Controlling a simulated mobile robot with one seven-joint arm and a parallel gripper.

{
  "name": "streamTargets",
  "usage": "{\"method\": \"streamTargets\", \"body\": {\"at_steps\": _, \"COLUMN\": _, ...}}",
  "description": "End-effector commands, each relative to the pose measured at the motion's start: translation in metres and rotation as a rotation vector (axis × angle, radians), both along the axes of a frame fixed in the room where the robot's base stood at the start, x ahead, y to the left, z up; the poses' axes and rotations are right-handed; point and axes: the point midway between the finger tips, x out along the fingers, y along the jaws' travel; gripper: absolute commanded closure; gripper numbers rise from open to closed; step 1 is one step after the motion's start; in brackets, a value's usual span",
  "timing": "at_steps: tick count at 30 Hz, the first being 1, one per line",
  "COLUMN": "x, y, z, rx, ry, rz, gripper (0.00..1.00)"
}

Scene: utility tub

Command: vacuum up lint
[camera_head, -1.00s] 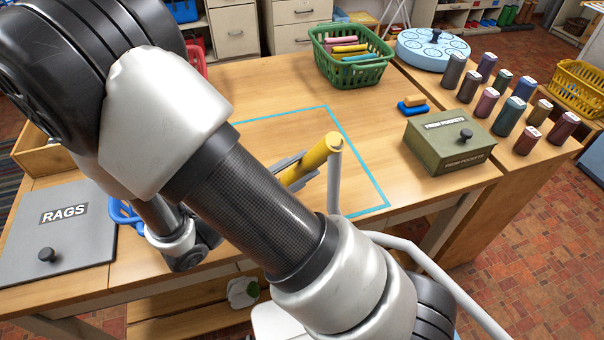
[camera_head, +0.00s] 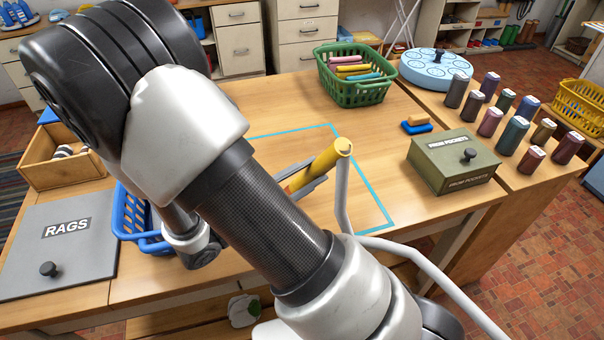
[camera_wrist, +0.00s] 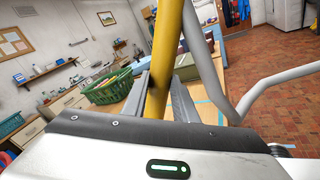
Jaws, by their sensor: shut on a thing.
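My gripper (camera_head: 305,182) is shut on a yellow tube (camera_head: 326,158), which looks like the vacuum's wand. A grey hose (camera_head: 342,195) runs from near its upper end down past the table's front edge. In the wrist view the yellow tube (camera_wrist: 165,60) stands between the two fingers of my gripper (camera_wrist: 160,98), with the hose (camera_wrist: 207,60) beside it. The tube is tilted above a blue taped outline (camera_head: 368,190) on the wooden table (camera_head: 300,95). My arm hides its lower end and much of the outlined area. I cannot make out any lint.
A green basket (camera_head: 372,94) of rolls stands at the back. A green lidded box (camera_head: 450,172), a blue-and-orange brush (camera_head: 416,124) and several spools (camera_head: 512,135) are right. A blue basket (camera_head: 135,228), a grey RAGS lid (camera_head: 85,265) and a wooden tray (camera_head: 60,172) are left.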

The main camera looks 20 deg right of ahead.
Motion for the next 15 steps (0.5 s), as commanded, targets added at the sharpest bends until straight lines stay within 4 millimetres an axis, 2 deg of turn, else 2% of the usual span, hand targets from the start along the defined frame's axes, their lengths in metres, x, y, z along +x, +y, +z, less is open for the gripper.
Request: {"method": "streamTargets", "body": {"at_steps": 15, "x": -0.031, "y": 0.001, "z": 0.000, "rx": -0.001, "ry": 0.000, "rz": 0.003, "gripper": 0.97}}
